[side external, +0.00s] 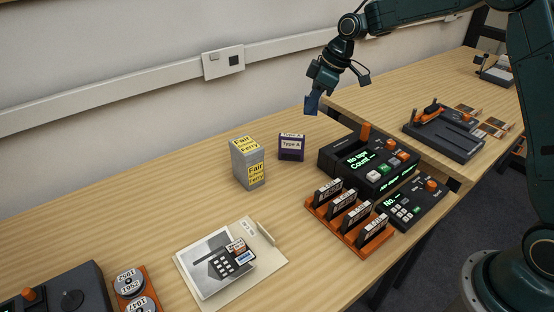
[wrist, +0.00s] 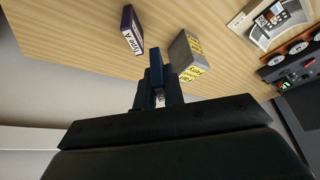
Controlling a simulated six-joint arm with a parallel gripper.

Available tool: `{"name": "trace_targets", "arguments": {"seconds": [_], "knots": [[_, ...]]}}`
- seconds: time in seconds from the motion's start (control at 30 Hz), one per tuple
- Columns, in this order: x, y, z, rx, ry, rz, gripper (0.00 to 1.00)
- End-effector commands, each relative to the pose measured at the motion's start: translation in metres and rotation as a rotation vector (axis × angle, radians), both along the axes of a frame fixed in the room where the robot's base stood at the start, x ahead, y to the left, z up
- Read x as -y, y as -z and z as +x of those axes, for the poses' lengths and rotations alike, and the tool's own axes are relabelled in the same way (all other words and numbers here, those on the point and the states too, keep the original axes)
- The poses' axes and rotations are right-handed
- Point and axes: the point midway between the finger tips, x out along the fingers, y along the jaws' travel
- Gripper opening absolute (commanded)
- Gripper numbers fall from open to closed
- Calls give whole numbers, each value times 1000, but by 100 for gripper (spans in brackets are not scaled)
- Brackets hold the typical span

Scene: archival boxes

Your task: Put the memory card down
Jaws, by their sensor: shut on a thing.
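My gripper (side external: 313,92) hangs in the air above the far side of the bench, near the wall. It is shut on a small dark blue piece (side external: 311,104), which I take to be the memory card. In the wrist view the blue memory card (wrist: 156,62) stands out past the fingers of my gripper (wrist: 157,92). Its lower part is hidden between the fingers, and no label on it can be read. It touches nothing below it.
A grey box (side external: 240,164) with yellow "Fair Ferry" labels and a purple "Type A" box (side external: 291,150) stand below my gripper. An orange rack (side external: 325,214) of cartridges and a black console (side external: 345,154) are to the right. A folder (side external: 262,255) lies in front. Bare wood surrounds the boxes.

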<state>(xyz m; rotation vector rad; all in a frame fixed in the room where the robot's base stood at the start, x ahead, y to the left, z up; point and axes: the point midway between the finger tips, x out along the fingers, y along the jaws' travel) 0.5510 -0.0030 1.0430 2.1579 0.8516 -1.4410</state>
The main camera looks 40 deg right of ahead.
Motion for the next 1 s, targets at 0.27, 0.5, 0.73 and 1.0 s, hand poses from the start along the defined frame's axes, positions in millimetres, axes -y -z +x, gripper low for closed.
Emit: {"name": "trace_targets", "arguments": {"seconds": [0.27, 0.5, 0.73, 1.0], "knots": [[-78, -2, -76, -1, -413, 1, 0], [-130, -2, -153, -2, -767, 0, 0], [-161, 0, -221, 0, -1052, 0, 0], [-173, 1, -260, 0, -1205, -1, 0]]}}
